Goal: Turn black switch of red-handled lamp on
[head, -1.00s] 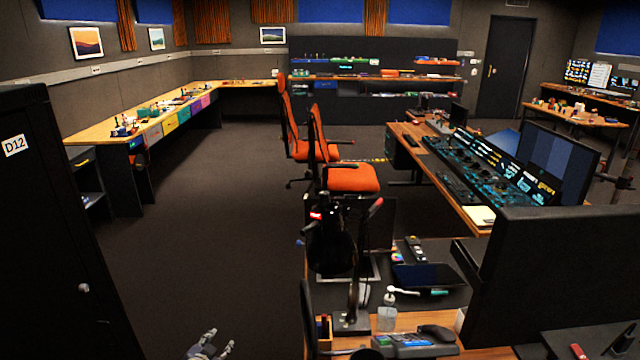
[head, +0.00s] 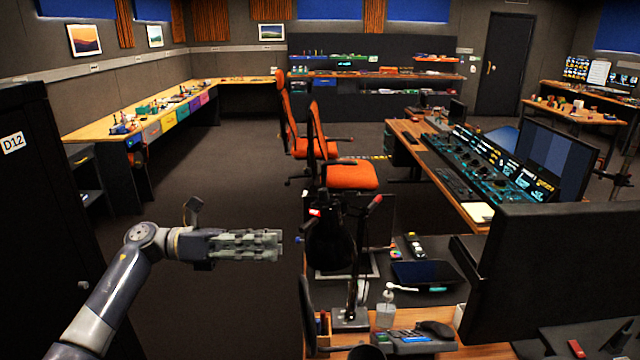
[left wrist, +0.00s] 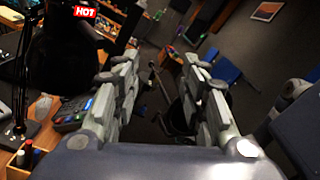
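The black desk lamp (head: 330,243) stands on the near desk, its shade tilted down. A red-tipped handle (head: 375,203) sticks up at its right, and a red label (head: 315,213) is on its top. In the left wrist view the lamp (left wrist: 65,55) fills the upper left, and its label reads HOT. I cannot pick out the black switch. My left gripper (head: 279,245) points right towards the lamp shade, just left of it in the head view. Its fingers (left wrist: 160,75) are apart with nothing between them. My right gripper is not in view.
Orange chairs (head: 347,174) stand behind the lamp. A dark cabinet (head: 45,230) is at the left. The floor (head: 235,185) between is clear.

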